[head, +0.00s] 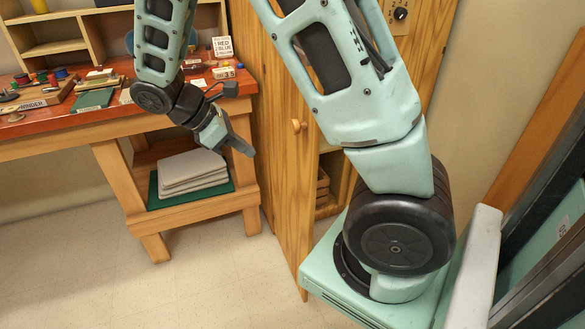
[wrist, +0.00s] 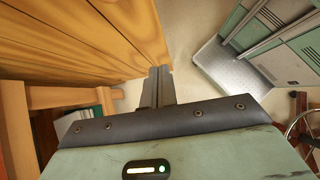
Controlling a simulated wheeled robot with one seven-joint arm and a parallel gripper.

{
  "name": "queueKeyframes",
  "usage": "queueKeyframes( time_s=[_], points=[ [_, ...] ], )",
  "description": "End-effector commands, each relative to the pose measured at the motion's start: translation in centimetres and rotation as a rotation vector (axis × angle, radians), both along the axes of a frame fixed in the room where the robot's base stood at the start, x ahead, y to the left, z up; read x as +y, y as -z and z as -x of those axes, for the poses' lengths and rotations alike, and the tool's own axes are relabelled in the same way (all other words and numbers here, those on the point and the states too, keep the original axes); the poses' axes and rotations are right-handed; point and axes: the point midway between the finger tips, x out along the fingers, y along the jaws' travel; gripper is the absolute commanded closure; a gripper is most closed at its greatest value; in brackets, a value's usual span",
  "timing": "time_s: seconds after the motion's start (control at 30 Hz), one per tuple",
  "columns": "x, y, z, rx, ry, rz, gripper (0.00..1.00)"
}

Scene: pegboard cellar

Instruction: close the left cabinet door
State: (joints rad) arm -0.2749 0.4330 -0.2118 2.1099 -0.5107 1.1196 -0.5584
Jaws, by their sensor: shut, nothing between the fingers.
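The wooden cabinet's left door (head: 288,185) stands partly open, its free edge swung out towards me. A round wooden knob (head: 298,126) sits on its outer face. Part of the cabinet's inside shows to the right of the door; my arm hides much of the rest. My gripper (head: 243,147) is shut and empty, to the left of the door, on its outer side. In the wrist view the shut fingers (wrist: 160,86) point past a wooden panel (wrist: 90,40) at upper left. I cannot tell whether they touch it.
A red-topped workbench (head: 120,118) with tools and small boxes stands at left. Its lower shelf holds a stack of grey slabs (head: 190,171). A wooden crate (head: 322,184) shows inside the cabinet. The floor (head: 220,285) in front is clear.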

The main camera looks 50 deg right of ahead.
Motion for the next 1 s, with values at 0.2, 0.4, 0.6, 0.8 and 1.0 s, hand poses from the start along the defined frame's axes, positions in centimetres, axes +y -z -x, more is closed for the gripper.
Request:
queueKeyframes(
  time_s=[0.2, 0.4, 0.6, 0.8, 1.0],
  points=[
    [-3.6, 0.8, -0.3, 0.067, -0.015, 0.066, 1.00],
    [-5.5, 3.2, 1.1, 0.066, -0.013, 0.064, 1.00],
    [-8.0, 6.2, 2.8, 0.066, -0.013, 0.063, 1.00],
    [-10.4, 7.2, 4.3, 0.061, -0.011, 0.061, 1.00],
    [-11.9, 7.2, 5.3, 0.060, -0.013, 0.061, 1.00]
  ],
)
